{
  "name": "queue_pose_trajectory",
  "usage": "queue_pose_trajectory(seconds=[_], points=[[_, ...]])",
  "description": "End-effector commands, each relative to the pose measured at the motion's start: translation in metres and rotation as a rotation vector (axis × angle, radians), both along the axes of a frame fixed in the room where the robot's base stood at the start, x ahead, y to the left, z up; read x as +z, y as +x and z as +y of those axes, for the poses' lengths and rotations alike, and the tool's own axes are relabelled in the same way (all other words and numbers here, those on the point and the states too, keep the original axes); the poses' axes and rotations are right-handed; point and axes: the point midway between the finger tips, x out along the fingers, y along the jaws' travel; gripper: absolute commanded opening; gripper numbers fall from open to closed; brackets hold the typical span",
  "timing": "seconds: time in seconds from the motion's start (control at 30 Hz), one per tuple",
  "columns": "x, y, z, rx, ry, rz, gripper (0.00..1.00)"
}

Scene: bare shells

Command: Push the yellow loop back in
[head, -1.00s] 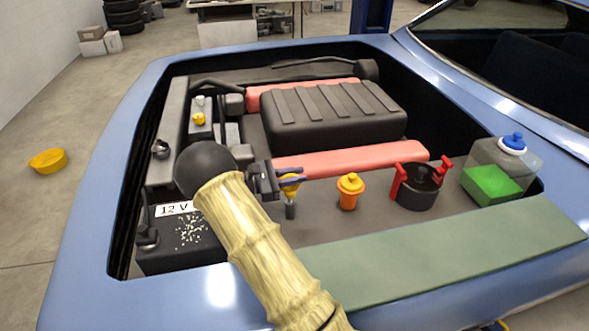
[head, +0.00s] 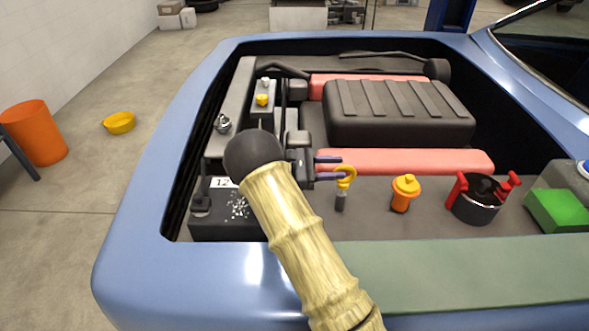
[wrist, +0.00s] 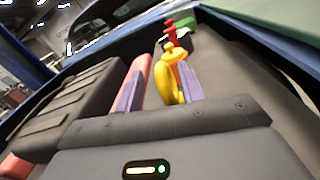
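The yellow loop (head: 345,176) stands upright on a short grey stem (head: 341,201) in the engine bay, between the battery and an orange cap. My gripper (head: 342,168) is open, its two purple fingers apart and pointing right at the height of the loop. The loop is by the fingertips. In the wrist view, the yellow loop (wrist: 169,85) shows between the fingers of my gripper (wrist: 161,82), closer to the right finger. I cannot tell whether it touches that finger. The stem's lower end is hidden in the bay floor.
The black battery (head: 228,219) is partly behind my arm. To the right stand the orange cap (head: 404,195), a black pot with red handles (head: 476,204) and a green block (head: 557,211). The ribbed black engine cover (head: 400,118) lies behind. A green mat (head: 455,275) covers the front edge.

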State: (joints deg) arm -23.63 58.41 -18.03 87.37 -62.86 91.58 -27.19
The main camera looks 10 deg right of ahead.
Motion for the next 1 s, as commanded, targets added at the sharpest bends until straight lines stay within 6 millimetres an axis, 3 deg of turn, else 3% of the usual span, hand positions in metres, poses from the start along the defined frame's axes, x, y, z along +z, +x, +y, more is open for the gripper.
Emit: queue_pose_trajectory(seconds=[0.53,0.7,1.0], points=[[-0.002,0.017,0.106,0.0,-0.001,0.0,0.39],[-0.001,0.019,0.12,-0.002,-0.002,0.0,0.39],[-0.001,0.019,0.121,-0.002,0.0,0.001,0.37]])
